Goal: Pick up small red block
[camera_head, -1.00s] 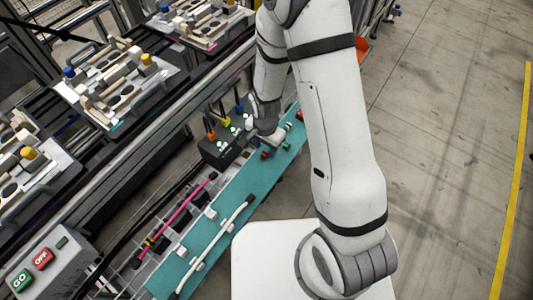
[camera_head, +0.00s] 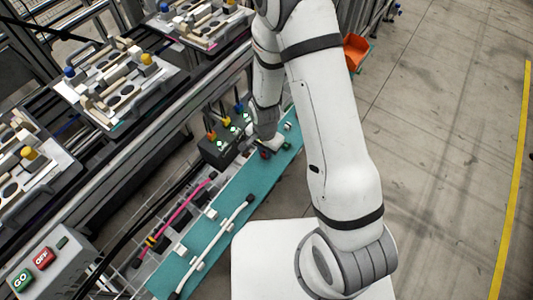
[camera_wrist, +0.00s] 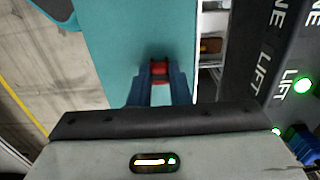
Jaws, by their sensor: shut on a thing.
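The small red block (camera_wrist: 159,70) sits between the tips of my gripper (camera_wrist: 159,80) in the wrist view, over the teal surface (camera_wrist: 120,40). In the head view the red block (camera_head: 265,154) shows at the end of my gripper (camera_head: 270,149), low at the teal strip (camera_head: 245,182). My gripper is shut on the red block. Its fingers hide part of the block. I cannot tell whether the block still touches the strip.
A dark box (camera_head: 218,150) with coloured plugs and lit green lights stands close on the left. An orange bin (camera_head: 356,50) stands beyond.

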